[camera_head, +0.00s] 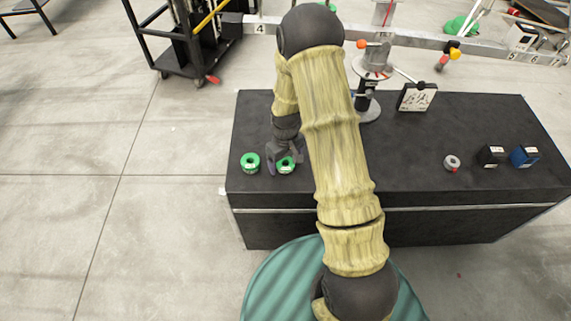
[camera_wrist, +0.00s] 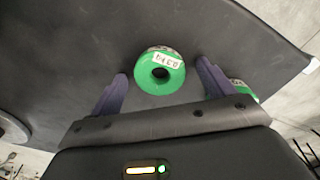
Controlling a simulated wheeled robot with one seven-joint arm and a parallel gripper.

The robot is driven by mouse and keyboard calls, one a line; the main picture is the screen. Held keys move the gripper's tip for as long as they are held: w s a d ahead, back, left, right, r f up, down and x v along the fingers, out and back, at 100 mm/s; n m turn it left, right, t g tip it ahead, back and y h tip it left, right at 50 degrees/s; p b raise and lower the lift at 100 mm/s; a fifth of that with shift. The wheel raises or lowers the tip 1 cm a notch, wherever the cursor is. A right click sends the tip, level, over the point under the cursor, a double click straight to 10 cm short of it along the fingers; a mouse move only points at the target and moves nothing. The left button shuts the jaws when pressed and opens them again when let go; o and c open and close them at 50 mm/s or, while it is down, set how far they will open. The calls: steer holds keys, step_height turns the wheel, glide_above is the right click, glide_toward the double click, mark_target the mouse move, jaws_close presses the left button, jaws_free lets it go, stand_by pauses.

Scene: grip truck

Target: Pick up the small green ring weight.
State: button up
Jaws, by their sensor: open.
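Two green ring weights lie flat near the left end of the black table (camera_head: 400,190). One green ring (camera_head: 286,168) is partly hidden under my gripper (camera_head: 285,160); the other green ring (camera_head: 250,163) lies just to its left. In the wrist view, the first ring (camera_wrist: 160,72), with a white label on its side, sits between the tips of my open gripper (camera_wrist: 162,74), with gaps at both sides. The other ring (camera_wrist: 243,90) is mostly hidden behind the right finger. I cannot tell which ring is smaller.
A metal stand (camera_head: 372,75) and a white-faced box (camera_head: 417,97) stand at the table's back. The table's middle front is partly hidden by my arm.

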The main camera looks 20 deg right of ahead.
steer(key=shift+c, duration=0.2)
steer(key=c, duration=1.2)
step_height(320, 180, up, 10)
steer(key=shift+r+p, duration=0.1)
steer(key=shift+p, duration=0.35)
steer(key=shift+c, duration=0.2)
step_height(320, 180, up, 7)
steer(key=p, duration=0.6)
steer(key=shift+r+p, duration=0.2)
steer(key=shift+p, duration=0.1)
stand_by(0.4)
